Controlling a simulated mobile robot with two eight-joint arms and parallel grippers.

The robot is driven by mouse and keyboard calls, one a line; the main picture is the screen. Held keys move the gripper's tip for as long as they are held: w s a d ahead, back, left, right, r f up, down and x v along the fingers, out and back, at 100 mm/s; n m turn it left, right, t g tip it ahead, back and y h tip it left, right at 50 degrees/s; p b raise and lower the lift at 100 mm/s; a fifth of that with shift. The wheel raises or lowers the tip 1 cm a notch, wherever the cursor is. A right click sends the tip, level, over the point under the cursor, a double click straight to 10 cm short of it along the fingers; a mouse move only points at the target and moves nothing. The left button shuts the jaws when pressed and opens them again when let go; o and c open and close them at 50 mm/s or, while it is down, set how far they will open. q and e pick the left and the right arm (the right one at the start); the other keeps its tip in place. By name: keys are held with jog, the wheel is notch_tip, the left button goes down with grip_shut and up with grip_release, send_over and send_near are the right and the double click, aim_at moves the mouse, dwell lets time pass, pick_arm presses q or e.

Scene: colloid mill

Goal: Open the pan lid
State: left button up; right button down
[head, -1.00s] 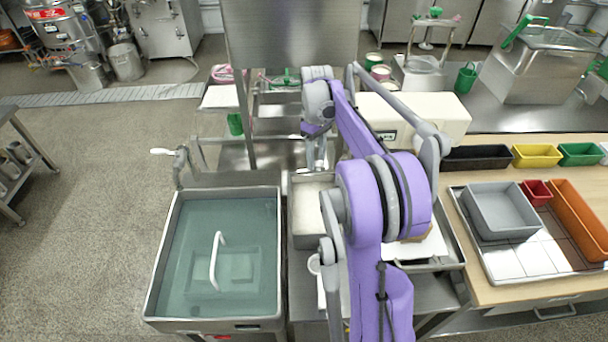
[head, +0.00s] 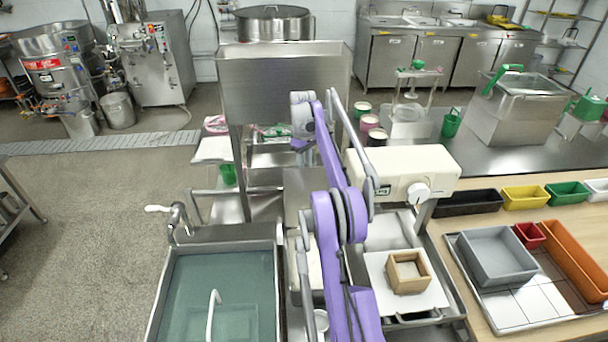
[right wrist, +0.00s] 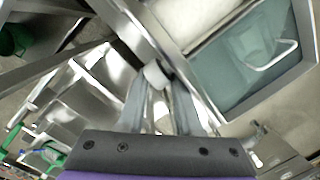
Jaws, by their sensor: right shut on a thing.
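A rectangular steel pan (head: 161,285) with teal contents or a teal inner cover stands at the front left. A white bar handle (head: 212,314) rises from it and also shows in the right wrist view (right wrist: 272,56). A broad steel panel (head: 283,90) stands upright behind; I cannot tell whether it is the pan lid. My right gripper (right wrist: 157,98) is shut on a short white cylindrical grip (right wrist: 155,75) beside a steel edge. What the grip belongs to is unclear. In the head view my right arm hides its jaws. My left gripper is not in view.
A crank with a white knob (head: 160,209) stands at the pan's rear left corner. A cream machine (head: 405,168) and a wooden frame (head: 408,272) on a white board are right of my arm. Colored bins line the right table. The left floor is open.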

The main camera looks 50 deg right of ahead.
jog(key=shift+w+d+f, duration=0.1)
jog(key=shift+d+f, duration=0.05)
jog(key=shift+d, duration=0.3)
jog(key=shift+w+d+f, duration=0.1)
jog(key=shift+d+f, duration=0.05)
jog(key=shift+d, duration=0.25)
jog(key=c, duration=0.9)
grip_release()
jog(key=shift+s, duration=0.1)
jog(key=o, duration=0.4)
jog(key=shift+d+f, duration=0.1)
jog(key=shift+d, duration=0.15)
jog(key=shift+a, duration=0.15)
